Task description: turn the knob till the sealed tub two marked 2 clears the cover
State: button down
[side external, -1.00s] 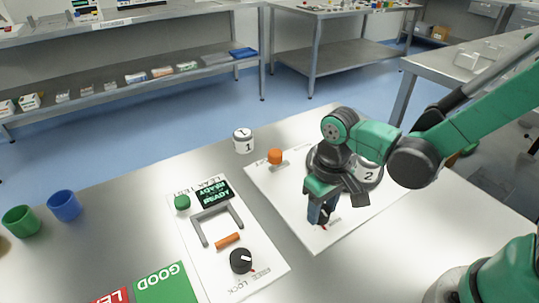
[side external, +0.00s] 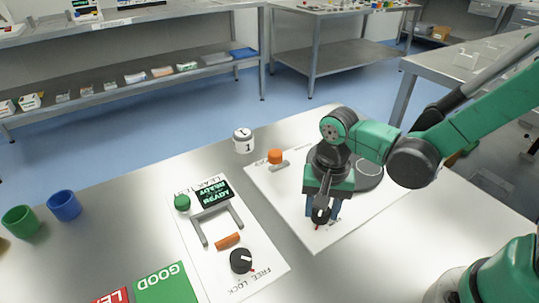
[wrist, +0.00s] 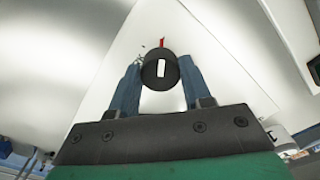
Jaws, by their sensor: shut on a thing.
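A dark round knob (wrist: 160,72) with a white bar mark sits between my gripper's blue fingers in the wrist view. A red mark shows just beyond it. My gripper (side external: 321,216) is shut on this knob, pointing down at the front of a white board (side external: 270,185) in the side view. Behind my gripper is a grey disc (side external: 370,173) with a pale ring on it. The tub marked 2 is not readable now in the side view. A white tub with a dark band (wrist: 281,134) shows at the right of the wrist view; its number cannot be read.
Tub 1 (side external: 243,141) stands behind the board, near an orange knob (side external: 275,156). A leak-test panel (side external: 209,280) with a lit screen, a grey frame and a black knob (side external: 241,261) lies to the left. Green (side external: 20,221) and blue (side external: 64,206) cups stand far left.

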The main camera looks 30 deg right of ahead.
jog(key=shift+m, duration=0.4)
jog(key=shift+c, duration=1.9)
grip_release()
jog(key=shift+r, duration=2.8)
jog(key=d+r+n+t, duration=0.5)
jog(key=d+n+t, duration=0.2)
jog(key=n, duration=0.2)
jog(key=shift+s+r, duration=0.2)
jog(key=shift+r, duration=0.2)
